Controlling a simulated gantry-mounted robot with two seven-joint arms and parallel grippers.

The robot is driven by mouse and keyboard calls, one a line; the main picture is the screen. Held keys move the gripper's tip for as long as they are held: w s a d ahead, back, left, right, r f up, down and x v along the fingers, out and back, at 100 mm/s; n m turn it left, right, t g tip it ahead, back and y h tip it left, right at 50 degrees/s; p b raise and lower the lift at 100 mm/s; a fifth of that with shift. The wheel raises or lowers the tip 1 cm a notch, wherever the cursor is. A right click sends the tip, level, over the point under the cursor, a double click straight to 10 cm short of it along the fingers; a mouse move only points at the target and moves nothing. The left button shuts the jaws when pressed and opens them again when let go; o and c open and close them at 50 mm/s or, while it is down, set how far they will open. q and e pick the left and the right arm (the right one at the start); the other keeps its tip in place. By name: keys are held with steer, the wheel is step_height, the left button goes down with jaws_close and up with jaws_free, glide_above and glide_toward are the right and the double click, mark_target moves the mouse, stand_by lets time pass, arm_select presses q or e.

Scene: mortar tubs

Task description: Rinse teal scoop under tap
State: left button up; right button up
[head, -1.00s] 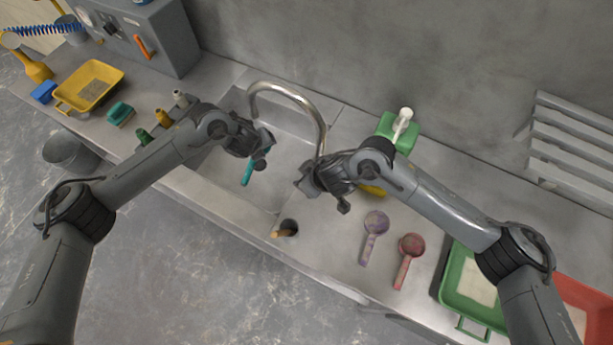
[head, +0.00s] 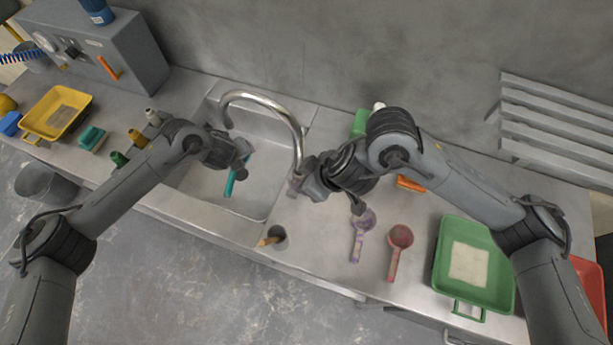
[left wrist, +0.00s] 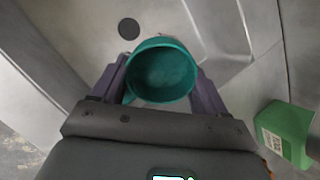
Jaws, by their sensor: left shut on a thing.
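The teal scoop (head: 230,182) is in my left gripper (head: 236,160), inside the sink basin (head: 258,180). In the left wrist view its round bowl (left wrist: 163,75) faces the camera between the two purple fingers, which are shut on it. The curved metal tap (head: 262,98) arches over the basin, its spout end close above my left gripper. No water stream can be made out. My right gripper (head: 308,187) is right beside the tap's base; whether it touches anything or is open or shut cannot be told.
A purple scoop (head: 362,222) and a red scoop (head: 399,240) lie right of the sink. A green tub (head: 437,265) stands further right. Several bottles and a yellow tub (head: 37,123) stand left of the sink. A dark drain (left wrist: 129,29) shows in the basin.

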stand_by(0.4)
arm_select(q)
steer(key=shift+s+r+p, duration=0.1)
steer(key=shift+s+p, duration=0.85)
steer(key=shift+s, duration=0.25)
steer(key=shift+s+p, duration=1.3)
steer(key=shift+s, duration=1.5)
steer(key=s+r+p, duration=0.3)
steer(key=s+p, duration=0.2)
steer(key=shift+r, duration=0.4)
